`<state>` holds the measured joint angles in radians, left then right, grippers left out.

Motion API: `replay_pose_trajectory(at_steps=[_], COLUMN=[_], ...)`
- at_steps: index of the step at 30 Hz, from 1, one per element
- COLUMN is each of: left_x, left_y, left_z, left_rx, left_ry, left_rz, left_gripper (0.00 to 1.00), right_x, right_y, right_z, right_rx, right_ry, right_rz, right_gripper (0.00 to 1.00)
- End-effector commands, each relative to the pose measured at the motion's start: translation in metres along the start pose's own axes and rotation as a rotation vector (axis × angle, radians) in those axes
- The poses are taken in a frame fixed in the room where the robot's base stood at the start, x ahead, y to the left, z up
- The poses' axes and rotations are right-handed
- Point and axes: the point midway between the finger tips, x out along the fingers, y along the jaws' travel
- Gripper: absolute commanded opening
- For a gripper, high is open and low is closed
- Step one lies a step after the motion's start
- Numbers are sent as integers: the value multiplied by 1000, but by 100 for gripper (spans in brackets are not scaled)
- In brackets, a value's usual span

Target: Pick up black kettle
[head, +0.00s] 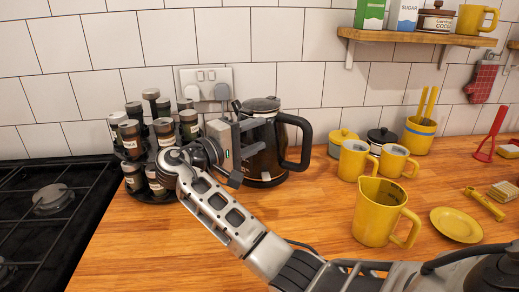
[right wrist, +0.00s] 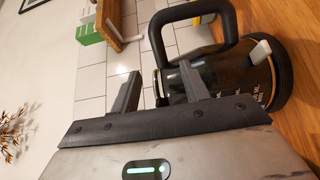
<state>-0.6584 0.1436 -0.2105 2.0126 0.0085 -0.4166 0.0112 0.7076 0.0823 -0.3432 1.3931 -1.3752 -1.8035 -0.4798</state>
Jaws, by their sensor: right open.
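The black kettle (head: 262,172) stands upright on the wooden counter, its dark handle (head: 305,140) on the right side. It also shows at the right of the right wrist view (right wrist: 235,75), turned on its side there, with the handle (right wrist: 187,22) near the top. My right gripper (head: 250,148) is open at the kettle's left side and partly covers its body. In the right wrist view (right wrist: 160,72), one finger overlaps the kettle and the other is over the tiled wall. Nothing shows between the fingers; I cannot tell whether they touch the kettle. My left gripper is out of view.
A spice rack (head: 153,197) with several jars stands close left of the kettle, behind my right wrist. A black hob (head: 45,220) is at far left. Yellow mugs (head: 355,162) and a yellow jug (head: 375,225) stand to the right. A shelf (head: 420,39) hangs above.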

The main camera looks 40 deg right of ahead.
Motion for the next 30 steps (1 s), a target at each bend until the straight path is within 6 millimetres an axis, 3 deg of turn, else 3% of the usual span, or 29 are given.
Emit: replay_pose_trajectory(at_steps=[3, 9, 17, 25, 30], left_x=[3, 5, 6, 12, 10], left_y=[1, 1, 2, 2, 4], left_z=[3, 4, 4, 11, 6], left_rx=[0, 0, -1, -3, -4], left_ry=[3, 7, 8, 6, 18], left_rz=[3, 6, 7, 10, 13], left_gripper=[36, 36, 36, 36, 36], right_x=[28, 62, 77, 114, 124], right_y=[-1, -1, 1, 3, 4], right_z=[1, 0, 0, -2, -3], right_rx=[2, 2, 2, 1, 1], right_ry=[-3, -1, 0, -2, 1], right_rz=[2, 1, 0, 1, 0], right_gripper=[45, 45, 45, 45, 45])
